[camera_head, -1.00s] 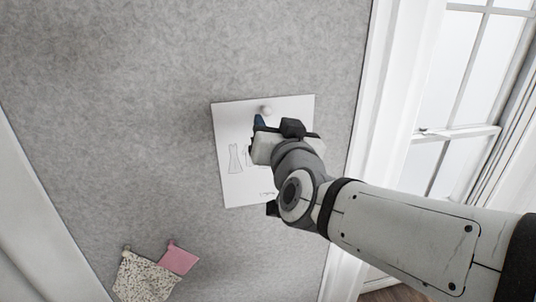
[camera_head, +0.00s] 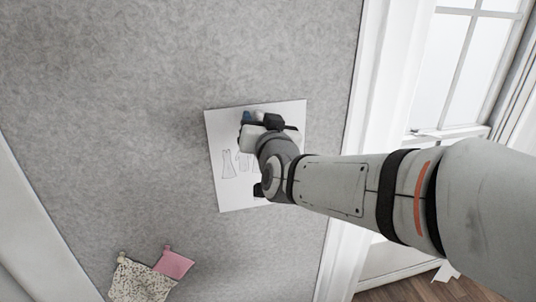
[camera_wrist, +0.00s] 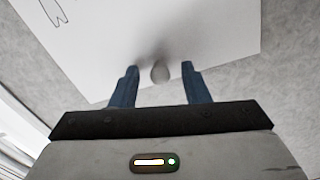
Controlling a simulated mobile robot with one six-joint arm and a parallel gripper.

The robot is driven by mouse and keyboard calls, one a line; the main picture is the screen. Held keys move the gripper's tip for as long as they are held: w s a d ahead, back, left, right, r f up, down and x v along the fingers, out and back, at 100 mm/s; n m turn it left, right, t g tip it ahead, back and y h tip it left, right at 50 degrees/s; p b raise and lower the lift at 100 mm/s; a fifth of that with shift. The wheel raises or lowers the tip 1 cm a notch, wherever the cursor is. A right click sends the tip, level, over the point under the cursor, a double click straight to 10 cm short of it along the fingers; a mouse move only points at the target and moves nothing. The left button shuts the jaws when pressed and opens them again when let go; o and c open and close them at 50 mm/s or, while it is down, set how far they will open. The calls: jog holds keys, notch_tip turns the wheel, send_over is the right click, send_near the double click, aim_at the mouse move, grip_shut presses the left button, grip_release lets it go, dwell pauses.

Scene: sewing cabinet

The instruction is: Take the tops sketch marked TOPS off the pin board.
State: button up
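A white sketch sheet (camera_head: 232,189) with garment drawings hangs on the grey pin board (camera_head: 120,110). Its label cannot be read, and my arm covers its right part. My gripper (camera_head: 246,117) is at the upper part of the sheet in the head view. In the wrist view my gripper (camera_wrist: 160,72) is open, with one blue finger on each side of the pin head and visible gaps between. The pin is hidden in the head view.
Patterned (camera_head: 138,281) and pink (camera_head: 173,263) fabric swatches are pinned at the lower left of the board. A white frame (camera_head: 362,110) and a window (camera_head: 462,70) are at the right. The board around the sheet's left side is clear.

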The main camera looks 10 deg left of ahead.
jog(key=c, duration=0.9)
jog(key=shift+o, duration=0.2)
jog(key=shift+r, duration=0.1)
jog(key=shift+s+d+r+b, duration=0.15)
jog(key=shift+r+b, duration=0.05)
jog(key=shift+b, duration=0.1)
notch_tip(320, 180, up, 7)
jog(key=shift+s+r, duration=0.1)
jog(key=p+v, duration=0.3)
jog(key=v, duration=1.6)
jog(key=shift+s+f, duration=0.3)
jog(key=shift+f, duration=0.2)
jog(key=shift+p, duration=0.3)
